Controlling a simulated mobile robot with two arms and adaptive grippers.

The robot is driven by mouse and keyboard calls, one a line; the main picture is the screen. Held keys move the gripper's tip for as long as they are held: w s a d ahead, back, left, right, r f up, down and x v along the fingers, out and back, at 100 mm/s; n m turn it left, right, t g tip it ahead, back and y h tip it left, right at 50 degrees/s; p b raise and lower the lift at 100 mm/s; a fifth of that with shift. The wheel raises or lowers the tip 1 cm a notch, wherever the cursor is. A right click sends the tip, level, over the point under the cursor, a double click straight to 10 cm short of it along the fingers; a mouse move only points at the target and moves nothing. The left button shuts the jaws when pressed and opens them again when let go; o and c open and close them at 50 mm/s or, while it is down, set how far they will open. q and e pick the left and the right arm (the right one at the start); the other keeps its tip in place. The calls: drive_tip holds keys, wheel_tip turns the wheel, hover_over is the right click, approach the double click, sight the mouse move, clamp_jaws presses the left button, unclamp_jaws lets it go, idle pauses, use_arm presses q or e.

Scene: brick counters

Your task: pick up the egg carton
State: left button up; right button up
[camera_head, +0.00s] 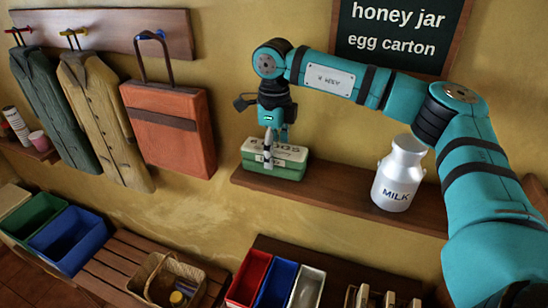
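The egg carton (290,170) is a green box with a pale lid lettered "EGGS". It sits on the left end of the wooden wall shelf (335,191). My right gripper (268,158) points down in front of the carton and hides the middle of its lid and front. Its fingers overlap the carton in the picture; whether they touch it, and whether they are open or shut, I cannot tell. My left gripper is not in view.
A white milk can (398,176) stands further right on the same shelf, below my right arm. A red-brown bag (170,125) and two coats hang left of the shelf. Below are a wicker basket (150,280) and coloured bins. Shelf between carton and can is clear.

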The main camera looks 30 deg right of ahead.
drive_tip(key=c, duration=0.6)
